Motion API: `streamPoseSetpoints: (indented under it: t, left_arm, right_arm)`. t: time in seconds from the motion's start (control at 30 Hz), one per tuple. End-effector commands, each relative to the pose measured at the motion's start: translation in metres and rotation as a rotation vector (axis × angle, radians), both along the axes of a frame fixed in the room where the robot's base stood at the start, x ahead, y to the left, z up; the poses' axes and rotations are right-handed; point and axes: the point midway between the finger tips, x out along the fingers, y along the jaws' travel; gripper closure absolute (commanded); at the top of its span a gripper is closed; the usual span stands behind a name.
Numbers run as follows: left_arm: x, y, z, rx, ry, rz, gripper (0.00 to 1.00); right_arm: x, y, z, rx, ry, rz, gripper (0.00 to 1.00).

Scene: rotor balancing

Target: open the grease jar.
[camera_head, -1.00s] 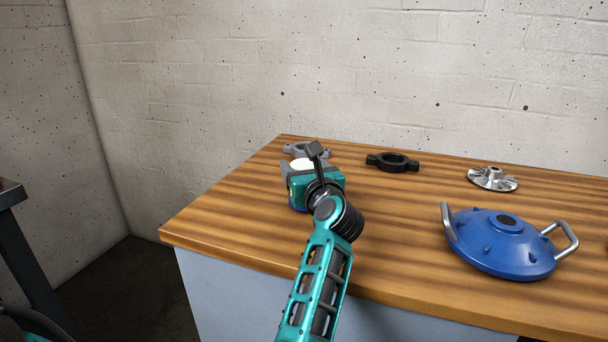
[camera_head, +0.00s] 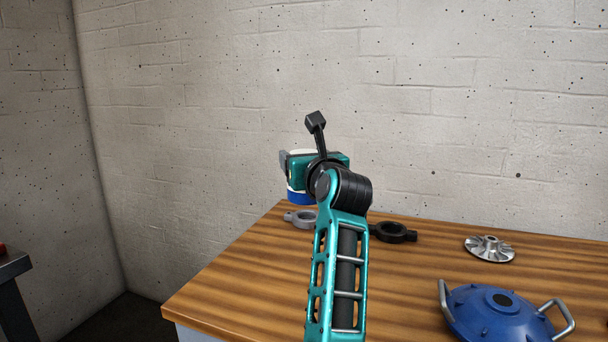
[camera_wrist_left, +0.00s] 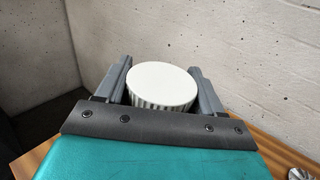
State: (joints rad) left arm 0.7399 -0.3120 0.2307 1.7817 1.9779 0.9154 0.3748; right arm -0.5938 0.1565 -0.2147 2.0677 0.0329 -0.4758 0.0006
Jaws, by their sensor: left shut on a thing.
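The grease jar has a blue body (camera_head: 299,198) and a white lid, and it is held up above the table in the head view. In the left wrist view its round, ribbed white lid (camera_wrist_left: 162,84) sits between the two grey fingers, lid on and facing up. My left gripper (camera_head: 285,164) is shut on the jar, with a finger on each side. The teal gripper body hides much of the jar in the head view. My right gripper is not in view.
A dark bench (camera_head: 14,266) stands at far left. A block wall rises behind.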

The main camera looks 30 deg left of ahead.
Motion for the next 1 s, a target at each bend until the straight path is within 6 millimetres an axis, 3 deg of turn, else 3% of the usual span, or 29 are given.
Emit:
streamPoseSetpoints:
  t: [0.3, 0.33, 0.9, 1.0]
  left_arm:
    - [-0.0001, -0.0002, 0.0043, 0.000, -0.001, 0.000, 0.75]
    - [-0.0001, -0.0002, 0.0043, 0.000, -0.001, 0.000, 0.34]
    - [-0.0001, -0.0002, 0.0041, 0.001, -0.002, 0.000, 0.88]
    - [-0.0001, -0.0002, 0.0041, 0.001, -0.002, 0.000, 0.88]
  right_arm:
    - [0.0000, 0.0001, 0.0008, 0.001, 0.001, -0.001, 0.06]
    - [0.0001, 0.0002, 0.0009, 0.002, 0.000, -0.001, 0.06]
    - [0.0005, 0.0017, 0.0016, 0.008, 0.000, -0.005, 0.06]
    - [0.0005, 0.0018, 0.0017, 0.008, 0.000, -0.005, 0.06]
